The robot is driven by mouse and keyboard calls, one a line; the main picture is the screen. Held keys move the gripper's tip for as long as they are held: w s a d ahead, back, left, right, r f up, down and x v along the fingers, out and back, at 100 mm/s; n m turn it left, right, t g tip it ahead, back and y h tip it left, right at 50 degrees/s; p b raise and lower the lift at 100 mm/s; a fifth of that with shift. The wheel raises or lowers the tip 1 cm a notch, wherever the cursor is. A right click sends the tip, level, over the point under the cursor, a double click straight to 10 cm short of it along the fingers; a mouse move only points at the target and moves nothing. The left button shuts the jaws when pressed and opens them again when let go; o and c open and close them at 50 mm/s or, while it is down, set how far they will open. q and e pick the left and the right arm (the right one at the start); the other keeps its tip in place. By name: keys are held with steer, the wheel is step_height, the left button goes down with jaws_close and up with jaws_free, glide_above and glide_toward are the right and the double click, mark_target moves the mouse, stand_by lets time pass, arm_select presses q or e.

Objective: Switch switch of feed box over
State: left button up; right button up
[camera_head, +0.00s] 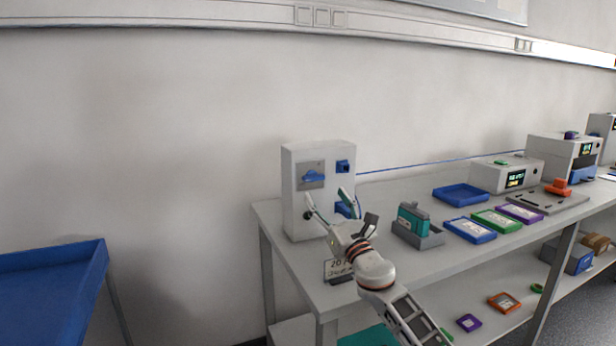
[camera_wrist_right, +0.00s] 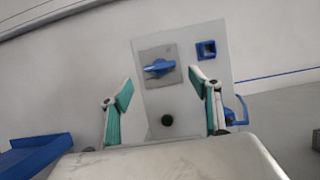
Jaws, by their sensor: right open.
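The feed box (camera_head: 292,218) is a white upright box at the left end of the bench. Its front carries a blue rotary switch (camera_head: 312,177) on a grey plate; the handle lies roughly level. In the right wrist view the switch (camera_wrist_right: 158,68) shows above and between the fingers. My right gripper (camera_head: 328,201) is open and empty in front of the box, below the switch. In the right wrist view its two green-padded fingers (camera_wrist_right: 165,102) stand wide apart, with a dark round knob (camera_wrist_right: 167,120) on the box seen between them. My left gripper is not in view.
A blue socket (camera_head: 343,166) sits right of the switch, with a blue cable along the wall. A small sign (camera_head: 340,268) stands on the bench edge below my wrist. A grey holder with a teal block (camera_head: 412,219) stands to the right. A blue tray (camera_head: 55,285) is at far left.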

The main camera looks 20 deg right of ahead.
mark_target(316, 179)
steer(key=x, duration=0.3)
steer(key=shift+r+b, duration=0.15)
steer(key=shift+b, duration=0.25)
steer(key=shift+b+x, duration=0.3)
steer(key=shift+x, duration=0.95)
steer(key=shift+w+a+r, duration=0.1)
steer(key=shift+w+r, duration=0.05)
steer(key=shift+w, duration=0.55)
steer(key=shift+w+r, duration=0.2)
steer(key=shift+w, duration=0.1)
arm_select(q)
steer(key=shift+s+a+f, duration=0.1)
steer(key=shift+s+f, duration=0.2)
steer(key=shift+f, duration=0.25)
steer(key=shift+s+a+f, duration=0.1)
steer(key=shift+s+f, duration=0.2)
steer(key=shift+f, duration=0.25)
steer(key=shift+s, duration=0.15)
arm_select(e)
steer(key=shift+c, duration=0.3)
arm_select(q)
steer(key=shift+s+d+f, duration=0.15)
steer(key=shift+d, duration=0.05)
arm_select(e)
steer(key=c, duration=1)
